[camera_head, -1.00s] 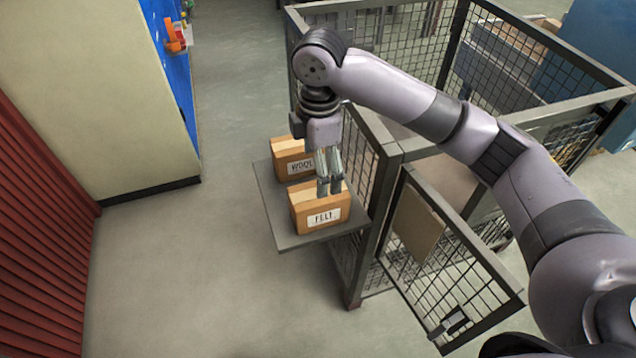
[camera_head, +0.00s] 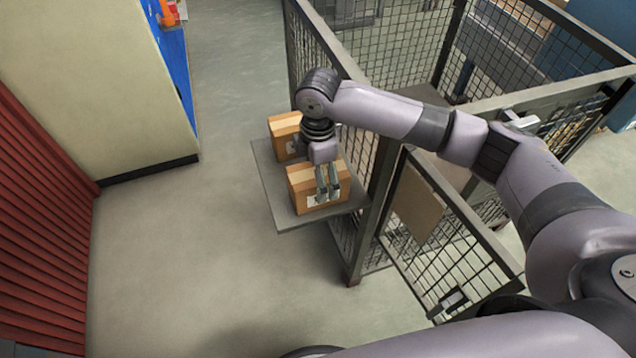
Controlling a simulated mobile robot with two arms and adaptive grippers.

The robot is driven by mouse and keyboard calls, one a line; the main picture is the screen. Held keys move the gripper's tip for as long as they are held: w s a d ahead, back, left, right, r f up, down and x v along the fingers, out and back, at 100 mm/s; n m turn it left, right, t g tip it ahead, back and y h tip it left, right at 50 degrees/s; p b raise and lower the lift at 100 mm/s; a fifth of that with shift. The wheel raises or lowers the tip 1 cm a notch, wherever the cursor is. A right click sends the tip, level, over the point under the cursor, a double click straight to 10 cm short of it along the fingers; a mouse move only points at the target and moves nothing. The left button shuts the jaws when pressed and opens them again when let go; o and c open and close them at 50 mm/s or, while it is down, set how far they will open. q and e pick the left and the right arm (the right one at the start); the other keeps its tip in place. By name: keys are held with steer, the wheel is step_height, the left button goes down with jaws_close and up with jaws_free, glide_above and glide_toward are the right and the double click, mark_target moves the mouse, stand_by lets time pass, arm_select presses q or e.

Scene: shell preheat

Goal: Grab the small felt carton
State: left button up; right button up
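The felt carton (camera_head: 304,186) is a small brown box on a grey shelf (camera_head: 284,222) at the side of a mesh cage. Its white label is mostly hidden behind my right gripper (camera_head: 327,196). The gripper points down, its two fingers apart with a narrow gap, in front of the carton's labelled face in the picture. I cannot tell whether the fingers touch the carton. It still rests on the shelf. A second brown carton (camera_head: 284,126) stands behind it, partly hidden by my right wrist. My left gripper is not in view.
The mesh cage (camera_head: 372,200) rises directly right of the shelf, with its gate (camera_head: 440,240) swung toward the front. A beige cabinet (camera_head: 100,90) and red ribbed wall (camera_head: 40,240) stand at left. The floor between them and the shelf is clear.

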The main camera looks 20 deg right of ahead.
steer(key=f, duration=0.4)
steer(key=shift+w+d+f, duration=0.1)
steer(key=shift+w+f, duration=0.25)
steer(key=shift+f, duration=0.05)
steer(key=shift+c, duration=0.5)
steer(key=c, duration=1.3)
steer(key=shift+r, duration=0.1)
steer(key=shift+c, duration=0.2)
